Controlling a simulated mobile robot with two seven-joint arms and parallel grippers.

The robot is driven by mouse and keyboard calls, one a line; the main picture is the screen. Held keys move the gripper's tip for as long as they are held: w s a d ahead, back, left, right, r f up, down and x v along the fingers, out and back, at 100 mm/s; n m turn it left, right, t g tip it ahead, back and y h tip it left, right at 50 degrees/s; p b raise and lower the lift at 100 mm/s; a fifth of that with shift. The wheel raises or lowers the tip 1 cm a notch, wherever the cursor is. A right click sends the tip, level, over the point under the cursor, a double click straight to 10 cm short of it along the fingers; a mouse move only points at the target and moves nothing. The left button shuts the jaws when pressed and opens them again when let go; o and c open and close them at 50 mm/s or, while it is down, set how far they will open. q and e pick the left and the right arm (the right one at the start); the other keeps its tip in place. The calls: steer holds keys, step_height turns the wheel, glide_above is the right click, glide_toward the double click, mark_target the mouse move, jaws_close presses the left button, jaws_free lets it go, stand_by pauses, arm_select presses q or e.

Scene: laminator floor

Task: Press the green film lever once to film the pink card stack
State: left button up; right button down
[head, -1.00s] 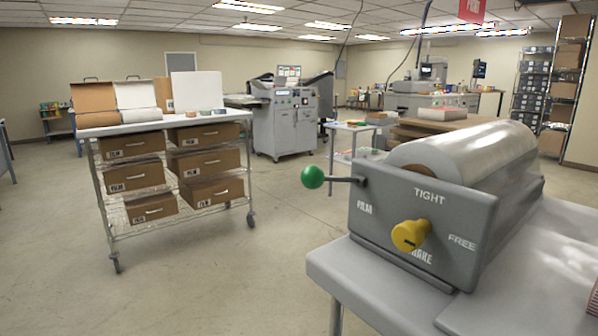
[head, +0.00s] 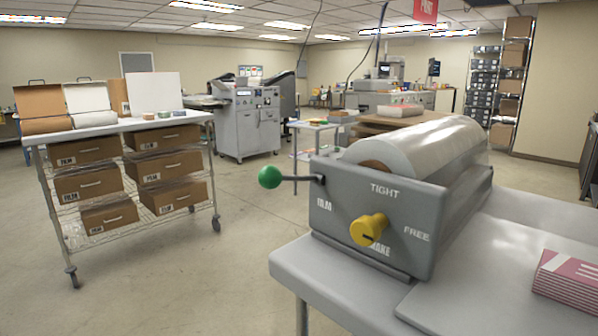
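The green film lever (head: 270,177) is a green ball on a dark rod. It sticks out to the left from the grey laminator housing (head: 335,222), by the FILM label. A yellow brake knob (head: 369,229) sits on the same front panel, among the labels TIGHT, FREE and one partly covered. A large roll of clear film (head: 425,145) lies in the housing. The pink card stack (head: 571,281) lies on the machine's grey bed at the lower right, cut off by the picture's edge. Neither of my grippers is in view.
A wire cart (head: 128,124) with several film boxes stands at the left. A small side table (head: 312,125) and a large grey machine (head: 247,130) stand behind. The floor (head: 225,285) between the cart and the laminator is clear.

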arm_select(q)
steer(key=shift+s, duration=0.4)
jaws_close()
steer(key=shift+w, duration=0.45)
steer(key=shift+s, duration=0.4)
